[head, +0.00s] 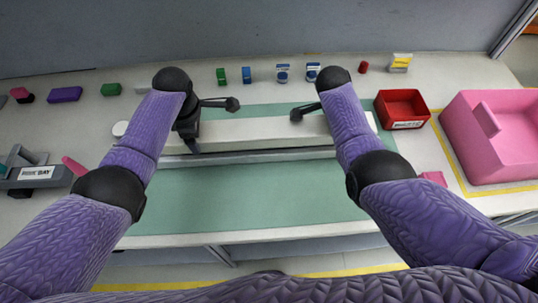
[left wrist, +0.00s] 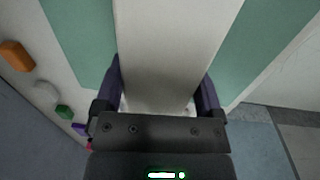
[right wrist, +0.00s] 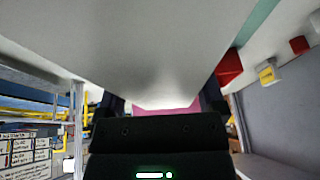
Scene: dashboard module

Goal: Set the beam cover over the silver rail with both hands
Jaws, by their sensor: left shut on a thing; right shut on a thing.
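The beam cover (head: 258,130) is a long off-white bar lying left to right across the middle of the head view. The silver rail (head: 262,157) shows as a grey strip along its front side; whether the cover touches it I cannot tell. My left gripper (head: 212,125) is shut on the cover's left part, with one finger on each side in the left wrist view (left wrist: 160,92). My right gripper (right wrist: 165,105) is shut on the cover's right part. In the head view my right arm hides much of that grip. The cover fills much of the right wrist view.
A green mat (head: 250,195) lies under the work, clear in front. A red bin (head: 402,108) and a large pink bin (head: 505,150) stand at right. Small coloured blocks and blue-white items (head: 283,73) line the back. A grey labelled holder (head: 38,173) is at left.

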